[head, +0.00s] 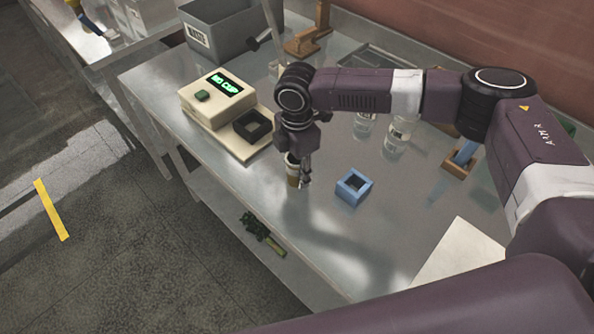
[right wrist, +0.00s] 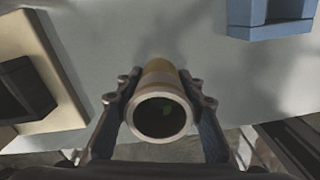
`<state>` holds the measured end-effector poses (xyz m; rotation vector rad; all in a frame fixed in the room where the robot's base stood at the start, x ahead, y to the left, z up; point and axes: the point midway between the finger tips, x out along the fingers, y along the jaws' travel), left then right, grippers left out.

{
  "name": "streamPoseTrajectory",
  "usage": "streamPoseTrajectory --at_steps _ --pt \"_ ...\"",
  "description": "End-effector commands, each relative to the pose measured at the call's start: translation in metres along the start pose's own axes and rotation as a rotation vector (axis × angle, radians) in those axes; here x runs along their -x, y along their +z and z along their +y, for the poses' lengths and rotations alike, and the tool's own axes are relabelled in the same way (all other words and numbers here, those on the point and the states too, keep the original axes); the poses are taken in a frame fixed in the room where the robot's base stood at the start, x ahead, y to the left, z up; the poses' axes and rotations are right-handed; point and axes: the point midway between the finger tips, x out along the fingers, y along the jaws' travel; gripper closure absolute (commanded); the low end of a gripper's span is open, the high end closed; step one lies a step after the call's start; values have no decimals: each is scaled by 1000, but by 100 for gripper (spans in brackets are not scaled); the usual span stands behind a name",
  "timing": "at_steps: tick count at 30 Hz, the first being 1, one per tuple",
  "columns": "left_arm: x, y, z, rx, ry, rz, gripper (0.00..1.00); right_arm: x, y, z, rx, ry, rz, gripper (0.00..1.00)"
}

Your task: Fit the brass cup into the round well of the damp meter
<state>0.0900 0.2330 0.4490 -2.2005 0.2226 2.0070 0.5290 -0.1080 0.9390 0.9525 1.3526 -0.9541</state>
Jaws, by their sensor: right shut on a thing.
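The brass cup (head: 292,178) is held upright in my right gripper (head: 303,176), at the table's front side. The right wrist view looks down into the dark open mouth of the cup (right wrist: 160,112), with one finger of the gripper (right wrist: 160,98) on each side. I cannot tell whether its base touches the table. The cream damp meter (head: 212,105) stands left of the cup, with a green "NO CUP" display. Its dark well block (head: 252,125) looks square-edged; its inside is unclear. The meter (right wrist: 58,62) is also at left in the wrist view. My left gripper is not visible.
A blue square holder (head: 353,187) stands right of the cup. A grey bin (head: 215,35) and wooden stand (head: 305,42) are at the back. White paper (head: 463,258) lies at right. Table between meter and cup is clear.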

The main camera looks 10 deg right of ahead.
Motion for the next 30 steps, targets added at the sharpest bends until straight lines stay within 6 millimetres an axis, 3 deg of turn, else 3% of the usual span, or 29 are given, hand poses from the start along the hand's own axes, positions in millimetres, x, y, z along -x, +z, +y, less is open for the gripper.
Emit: streamPoseTrajectory --at_steps 8,21,30 --pt "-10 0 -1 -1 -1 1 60 39 0 2 -1 7 1 91" --pt "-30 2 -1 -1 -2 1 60 151 0 1 0 5 1 91" --pt "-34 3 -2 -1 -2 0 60 191 0 1 0 3 1 91"
